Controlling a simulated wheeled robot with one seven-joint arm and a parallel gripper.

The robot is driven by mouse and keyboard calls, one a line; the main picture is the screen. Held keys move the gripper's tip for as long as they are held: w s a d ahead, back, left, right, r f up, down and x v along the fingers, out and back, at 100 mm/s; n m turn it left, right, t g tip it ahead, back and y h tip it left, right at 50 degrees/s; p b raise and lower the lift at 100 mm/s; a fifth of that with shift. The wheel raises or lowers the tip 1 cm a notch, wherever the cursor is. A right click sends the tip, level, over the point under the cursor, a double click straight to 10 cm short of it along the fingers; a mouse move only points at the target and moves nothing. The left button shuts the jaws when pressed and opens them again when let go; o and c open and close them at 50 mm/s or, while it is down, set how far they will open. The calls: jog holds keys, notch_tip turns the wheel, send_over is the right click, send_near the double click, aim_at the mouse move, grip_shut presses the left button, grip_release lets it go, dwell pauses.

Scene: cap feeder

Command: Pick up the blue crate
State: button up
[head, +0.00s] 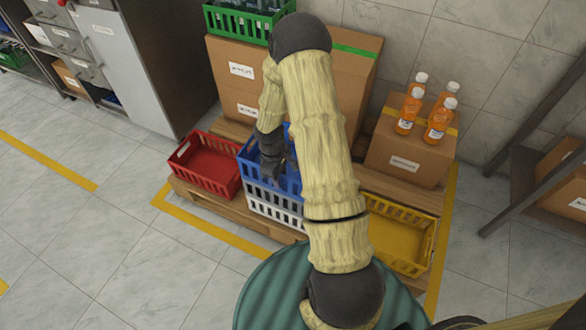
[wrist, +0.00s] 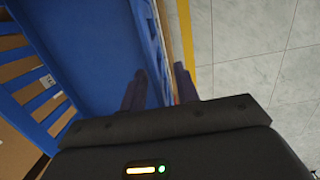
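The blue crate (head: 258,177) sits on top of a white crate (head: 272,208) in the middle of the head view, partly covered by my arm. In the wrist view the blue crate (wrist: 92,50) fills the left side, with its slatted wall at the far left. My gripper (wrist: 160,82) has one finger on the inner side of a crate wall and the other on the outer side. A gap shows between the wall and the outer finger, so it looks open around the wall. In the head view my gripper (head: 272,158) is down at the blue crate.
A red crate (head: 207,168) stands close on the left and a yellow crate (head: 400,237) on the right, on a wooden pallet. Behind are large cardboard boxes, a green crate (head: 240,22) and a box (head: 408,150) topped with several orange bottles. Floor at left is clear.

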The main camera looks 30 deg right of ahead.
jog(key=shift+f, duration=0.6)
jog(key=shift+c, duration=0.4)
grip_shut()
jog(key=shift+r, duration=0.1)
dwell(0.8)
